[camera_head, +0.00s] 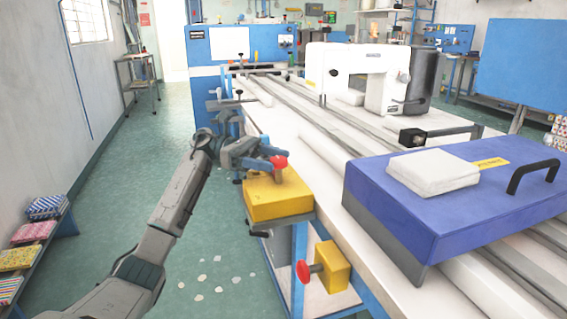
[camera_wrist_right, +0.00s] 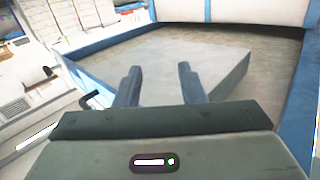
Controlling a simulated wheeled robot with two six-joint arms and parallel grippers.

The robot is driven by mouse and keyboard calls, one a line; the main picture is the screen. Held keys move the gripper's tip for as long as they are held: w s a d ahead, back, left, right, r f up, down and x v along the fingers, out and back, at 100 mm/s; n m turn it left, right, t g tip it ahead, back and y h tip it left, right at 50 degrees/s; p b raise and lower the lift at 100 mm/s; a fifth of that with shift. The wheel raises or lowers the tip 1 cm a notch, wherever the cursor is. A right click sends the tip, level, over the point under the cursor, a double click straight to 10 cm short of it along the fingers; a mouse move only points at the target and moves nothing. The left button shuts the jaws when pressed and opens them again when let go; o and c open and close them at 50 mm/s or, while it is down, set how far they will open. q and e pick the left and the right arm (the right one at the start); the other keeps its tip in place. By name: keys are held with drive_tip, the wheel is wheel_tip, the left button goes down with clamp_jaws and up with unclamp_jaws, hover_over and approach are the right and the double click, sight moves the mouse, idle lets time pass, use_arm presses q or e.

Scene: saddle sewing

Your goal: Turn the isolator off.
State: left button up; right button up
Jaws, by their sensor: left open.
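A yellow box (camera_head: 277,198) sits on a small bracket at the table's left edge in the head view. A red knob (camera_head: 280,162) shows at its top. My left gripper (camera_head: 272,160) is open, with its blue fingers at this knob; I cannot tell whether they touch it. A second yellow box (camera_head: 333,267) with a red round knob (camera_head: 303,271) on its left side is mounted lower, below the table's edge. Which of the two is the isolator is not marked. My right gripper (camera_wrist_right: 160,82) shows in the right wrist view, open and empty.
On the long white table, a blue case (camera_head: 440,215) with a black handle carries a folded white cloth (camera_head: 433,172). A white sewing machine (camera_head: 365,75) stands farther back. Long rails run along the table. The green floor to the left is mostly clear, beside a low shelf of folded fabrics (camera_head: 35,232).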

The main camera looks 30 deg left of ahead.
use_arm(q)
drive_tip(key=a, duration=0.6)
drive_tip(key=shift+s+a, duration=0.15)
drive_tip(key=shift+a, duration=0.2)
use_arm(e)
drive_tip(key=shift+w+d+r+t, duration=0.1)
drive_tip(key=shift+w+r+t, duration=0.15)
drive_tip(key=shift+r, duration=0.35)
drive_tip(key=shift+w+r+t, duration=0.15)
drive_tip(key=shift+r+t, duration=0.2)
drive_tip(key=shift+r, duration=0.2)
drive_tip(key=shift+s+f, duration=0.1)
